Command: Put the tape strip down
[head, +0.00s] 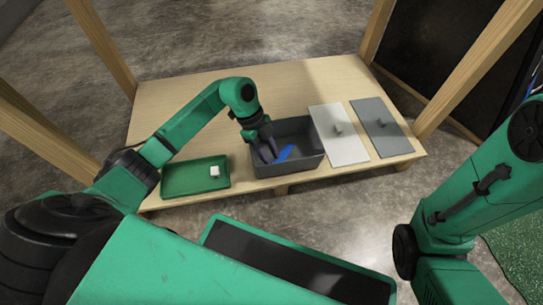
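A blue strip (286,152), which I take to be the tape strip, shows at a slant inside the dark grey bin (308,165). More blue shows close to the fingers of my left gripper (266,149). My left gripper points down into the left part of the bin. Its fingers are dark and small here, so I cannot tell whether they are closed on the strip or only beside it. My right arm is at the right edge, and its gripper is not in view.
A green tray (180,182) with a small white block (214,171) lies left of the bin. A white panel (345,148) and a grey panel (381,128), each with a small knob, lie to the right. The wooden table (185,95) is bare behind them; wooden posts rise around it.

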